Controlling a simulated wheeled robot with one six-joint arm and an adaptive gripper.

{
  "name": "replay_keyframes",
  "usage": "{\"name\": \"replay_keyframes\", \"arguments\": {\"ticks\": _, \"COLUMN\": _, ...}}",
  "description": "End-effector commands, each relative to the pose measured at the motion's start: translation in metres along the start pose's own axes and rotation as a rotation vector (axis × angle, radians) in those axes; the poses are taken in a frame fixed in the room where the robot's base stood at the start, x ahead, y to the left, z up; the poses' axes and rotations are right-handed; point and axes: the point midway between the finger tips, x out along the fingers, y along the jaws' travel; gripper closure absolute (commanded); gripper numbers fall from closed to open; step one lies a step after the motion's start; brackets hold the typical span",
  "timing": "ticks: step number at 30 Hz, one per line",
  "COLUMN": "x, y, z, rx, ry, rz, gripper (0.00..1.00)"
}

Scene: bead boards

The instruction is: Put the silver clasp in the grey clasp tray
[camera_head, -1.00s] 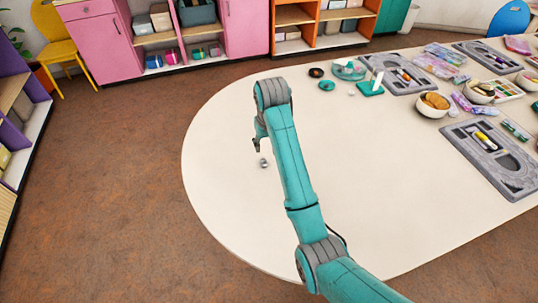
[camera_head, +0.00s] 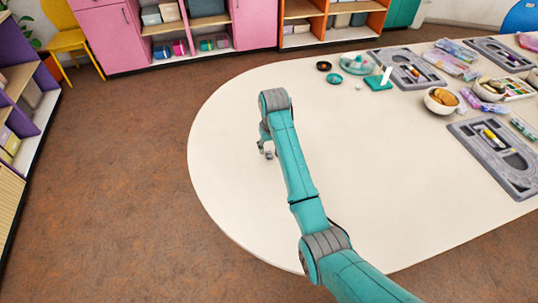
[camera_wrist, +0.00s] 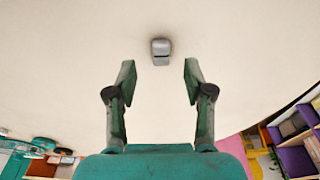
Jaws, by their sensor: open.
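The silver clasp (camera_wrist: 161,51) is a small grey block on the pale tabletop. In the wrist view it lies just beyond my fingertips, in line with the gap between them. My gripper (camera_wrist: 159,75) is open with nothing between its fingers. In the head view my gripper (camera_head: 267,148) is low over the left part of the table, close to the clasp (camera_head: 270,155), which it partly hides. I cannot tell which thing is the grey clasp tray; grey bead boards (camera_head: 462,130) with molded hollows lie at the right.
A dark small dish (camera_head: 324,66), a teal dish (camera_head: 335,79) and a teal stand (camera_head: 378,84) are at the back of the table. The tabletop around my gripper is clear.

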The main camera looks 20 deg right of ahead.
Motion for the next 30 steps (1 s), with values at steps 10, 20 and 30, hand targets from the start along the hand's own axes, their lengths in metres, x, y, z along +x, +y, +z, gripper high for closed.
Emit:
{"name": "replay_keyframes", "arguments": {"ticks": 10, "x": 0.036, "y": -0.002, "z": 0.0, "rx": 0.0, "ry": -0.001, "rz": 0.0, "gripper": 0.48}}
{"name": "replay_keyframes", "arguments": {"ticks": 20, "x": 0.036, "y": -0.002, "z": 0.0, "rx": 0.0, "ry": 0.0, "rz": 0.0, "gripper": 0.78}}
{"name": "replay_keyframes", "arguments": {"ticks": 30, "x": 0.036, "y": -0.002, "z": 0.0, "rx": 0.0, "ry": 0.0, "rz": 0.0, "gripper": 1.0}}
